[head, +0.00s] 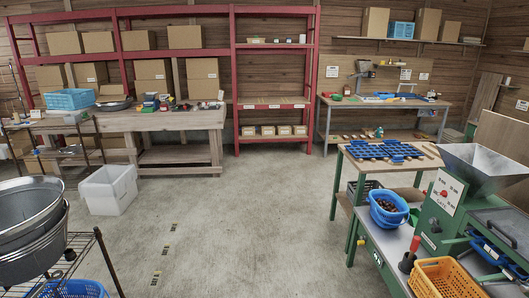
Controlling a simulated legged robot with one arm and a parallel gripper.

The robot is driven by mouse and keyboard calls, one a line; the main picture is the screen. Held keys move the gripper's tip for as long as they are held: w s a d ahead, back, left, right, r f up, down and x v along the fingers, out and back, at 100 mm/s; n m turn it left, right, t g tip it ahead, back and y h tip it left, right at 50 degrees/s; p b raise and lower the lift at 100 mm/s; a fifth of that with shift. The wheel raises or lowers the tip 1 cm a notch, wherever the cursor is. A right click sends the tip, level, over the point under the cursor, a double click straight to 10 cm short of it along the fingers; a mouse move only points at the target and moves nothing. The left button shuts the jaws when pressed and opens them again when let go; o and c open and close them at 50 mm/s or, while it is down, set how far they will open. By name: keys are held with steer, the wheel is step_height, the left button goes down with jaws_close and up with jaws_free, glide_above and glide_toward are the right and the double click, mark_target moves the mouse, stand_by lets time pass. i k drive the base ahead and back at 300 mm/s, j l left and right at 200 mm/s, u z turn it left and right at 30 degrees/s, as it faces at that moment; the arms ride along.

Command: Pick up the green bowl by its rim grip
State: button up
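I cannot make out a green bowl for certain in the head view. Small coloured items, some of them green, lie on the wooden workbench (195,121) at the back left, too small to identify. More small items lie on the back right workbench (380,101), also too small to tell apart. My gripper is not in view.
Open concrete floor (235,215) fills the middle. A white bin (108,188) stands left, and a rack with metal tubs (35,232) at front left. A green machine (440,215), a blue basket of brown things (388,218) and an orange basket (445,279) are at right.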

mark_target(335, 97)
steer(key=i, duration=1.85)
steer(key=i+l+z, duration=0.1)
steer(key=i, duration=1.7)
steer(key=i+j, duration=0.1)
steer(key=i, duration=1.75)
steer(key=i+z, duration=0.2)
steer(key=i, duration=0.4)
steer(key=i+z, duration=0.2)
steer(key=i, duration=0.45)
steer(key=i+j+z, duration=0.2)
steer(key=i, duration=0.4)
steer(key=i+l+z, duration=0.25)
steer(key=i+z, duration=0.15)
steer(key=i, duration=0.35)
steer(key=i+z, duration=0.35)
steer(key=i, duration=0.4)
steer(key=i+j+z, duration=0.2)
steer(key=i+z, duration=0.2)
steer(key=i, duration=0.35)
steer(key=i+l, duration=0.1)
steer(key=i, duration=0.4)
steer(key=i+u, duration=0.15)
steer(key=i, duration=0.35)
steer(key=i+l, duration=0.2)
steer(key=i, duration=0.25)
steer(key=u, duration=0.05)
